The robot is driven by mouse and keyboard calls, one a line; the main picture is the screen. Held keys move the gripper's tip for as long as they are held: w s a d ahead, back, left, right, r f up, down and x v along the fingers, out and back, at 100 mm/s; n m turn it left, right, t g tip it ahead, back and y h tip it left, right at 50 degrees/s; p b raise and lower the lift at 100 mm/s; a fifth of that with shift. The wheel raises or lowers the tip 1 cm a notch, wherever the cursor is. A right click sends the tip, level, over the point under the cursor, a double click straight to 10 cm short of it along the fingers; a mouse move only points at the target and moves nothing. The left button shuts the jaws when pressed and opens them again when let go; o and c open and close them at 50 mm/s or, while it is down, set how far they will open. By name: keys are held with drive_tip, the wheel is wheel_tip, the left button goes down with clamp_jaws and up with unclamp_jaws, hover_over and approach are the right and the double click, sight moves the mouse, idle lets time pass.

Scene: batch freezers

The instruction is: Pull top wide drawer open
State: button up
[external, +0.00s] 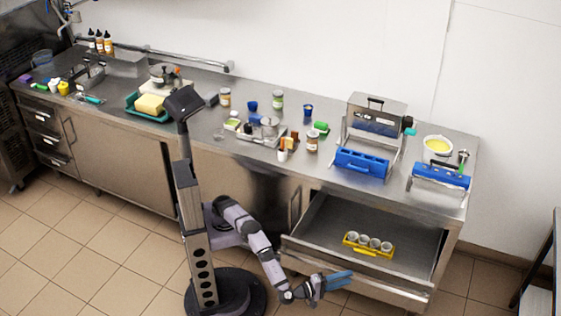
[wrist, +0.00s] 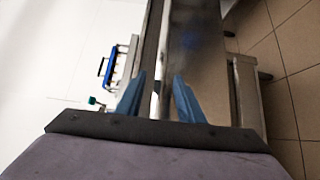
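The top wide drawer (external: 312,258) under the right end of the counter stands pulled out, its inside showing. A yellow rack (external: 350,245) with several small cups sits in it. My gripper (external: 345,281) is low in front of the drawer's front panel, its blue fingers pointing right. In the wrist view my gripper (wrist: 160,75) has its two blue fingers apart, with a long metal edge (wrist: 152,45) running between and beyond them. Whether the fingers touch the drawer or its handle is unclear. The handle itself is not clearly visible.
The steel counter (external: 330,190) carries jars, blue racks (external: 362,163), a yellow bowl (external: 438,146) and a green tray (external: 135,108). Cabinet doors (external: 120,165) lie left of the drawer. Tiled floor (external: 80,260) is free at front left. A dark-framed stand (external: 540,270) is at far right.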

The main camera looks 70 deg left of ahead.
drive_tip(key=shift+w, duration=0.45)
clamp_jaws()
drive_tip(key=shift+s+d+r+b, duration=0.1)
drive_tip(key=shift+s+d+b, duration=1.05)
drive_tip(key=shift+s+d, duration=0.6)
unclamp_jaws()
